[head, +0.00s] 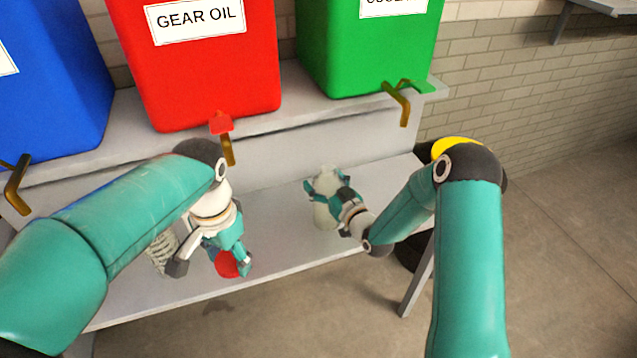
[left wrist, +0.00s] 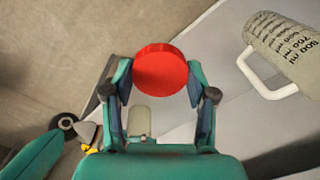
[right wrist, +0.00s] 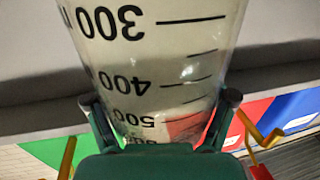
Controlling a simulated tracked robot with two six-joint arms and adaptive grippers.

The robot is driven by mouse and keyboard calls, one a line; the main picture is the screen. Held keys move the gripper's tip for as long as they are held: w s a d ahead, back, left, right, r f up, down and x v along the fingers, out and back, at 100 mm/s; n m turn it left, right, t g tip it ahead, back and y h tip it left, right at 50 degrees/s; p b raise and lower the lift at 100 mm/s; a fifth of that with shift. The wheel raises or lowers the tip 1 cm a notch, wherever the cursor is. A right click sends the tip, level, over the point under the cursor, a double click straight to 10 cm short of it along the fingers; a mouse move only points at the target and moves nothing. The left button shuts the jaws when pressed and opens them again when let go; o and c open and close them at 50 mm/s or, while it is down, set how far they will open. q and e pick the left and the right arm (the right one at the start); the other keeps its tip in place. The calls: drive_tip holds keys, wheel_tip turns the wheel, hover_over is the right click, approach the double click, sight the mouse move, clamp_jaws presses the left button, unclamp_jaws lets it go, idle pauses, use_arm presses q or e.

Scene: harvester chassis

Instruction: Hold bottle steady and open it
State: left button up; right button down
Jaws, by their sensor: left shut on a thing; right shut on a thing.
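The red cap (head: 228,264) is between the fingers of my left gripper (head: 230,255), beyond the front edge of the shelf or above it; I cannot tell which. The left wrist view shows the cap (left wrist: 161,69) gripped between both fingertips, apart from the bottle. The pale, translucent bottle (head: 325,216) stands upright on the shelf, right of centre. My right gripper (head: 325,188) is shut around its upper part. The right wrist view shows the bottle (right wrist: 155,45) close up, with black volume marks, between the fingers (right wrist: 160,125).
Blue (head: 50,80), red (head: 205,85) and green (head: 365,60) tanks with taps stand on the higher ledge behind.

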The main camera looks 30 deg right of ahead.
unclamp_jaws()
